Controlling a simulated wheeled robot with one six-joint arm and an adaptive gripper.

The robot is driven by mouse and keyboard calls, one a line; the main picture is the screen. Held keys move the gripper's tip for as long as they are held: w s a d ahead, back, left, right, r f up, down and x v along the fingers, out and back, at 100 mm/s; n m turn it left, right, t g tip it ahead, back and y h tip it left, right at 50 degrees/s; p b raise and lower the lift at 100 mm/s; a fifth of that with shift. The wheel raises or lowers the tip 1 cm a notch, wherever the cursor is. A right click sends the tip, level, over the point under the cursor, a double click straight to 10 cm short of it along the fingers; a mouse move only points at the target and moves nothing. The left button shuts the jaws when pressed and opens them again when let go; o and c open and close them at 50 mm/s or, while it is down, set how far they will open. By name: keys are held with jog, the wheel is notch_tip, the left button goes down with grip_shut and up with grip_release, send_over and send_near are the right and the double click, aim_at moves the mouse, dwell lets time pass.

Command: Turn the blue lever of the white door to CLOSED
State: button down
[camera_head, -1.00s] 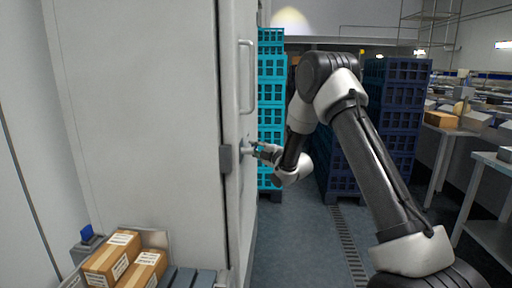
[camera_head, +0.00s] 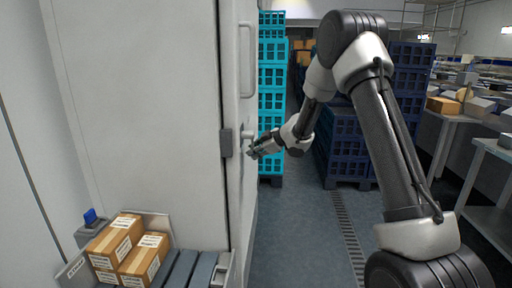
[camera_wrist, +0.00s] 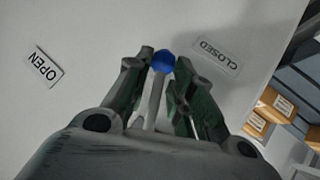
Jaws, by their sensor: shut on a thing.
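The white door (camera_head: 246,185) is seen nearly edge-on in the head view and fills most of the wrist view (camera_wrist: 100,40). Its lever (camera_wrist: 154,100) has a pale shaft and a round blue knob (camera_wrist: 163,62). My gripper (camera_wrist: 164,64) is shut on the lever, with one finger on each side and the knob at the fingertips. An OPEN label (camera_wrist: 43,68) is left of the lever and a CLOSED label (camera_wrist: 219,55) is right. The knob lies between them, nearer CLOSED. In the head view my gripper (camera_head: 254,151) is at the door, below a pale pivot (camera_head: 247,136); the knob is hidden.
A vertical grey handle (camera_head: 248,60) is above the lever. Cardboard boxes (camera_head: 117,239) stand at the lower left, near a small blue-topped device (camera_head: 91,216). Turquoise crates (camera_head: 271,105) and dark blue crates (camera_head: 345,150) are stacked behind. Floor (camera_head: 295,225) is clear right of the door.

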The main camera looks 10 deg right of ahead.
jog(key=shift+s+a+f+m+g+y, duration=0.2)
jog(key=shift+s+m+g, duration=0.15)
jog(key=shift+s+g, duration=0.35)
jog(key=shift+s+a+f+m+g+y, duration=0.1)
jog(key=shift+s+a+m+g, duration=0.25)
jog(key=shift+s+g, duration=0.3)
jog(key=shift+s+a+f+m+g+y, duration=0.15)
jog(key=shift+s+m+g, duration=0.25)
jog(key=shift+s+g, duration=0.25)
jog(key=c, duration=1.5)
grip_release()
jog(key=shift+d+r, duration=0.1)
jog(key=v, duration=1.1)
jog(key=shift+d+r, duration=0.25)
jog(key=shift+r, duration=0.05)
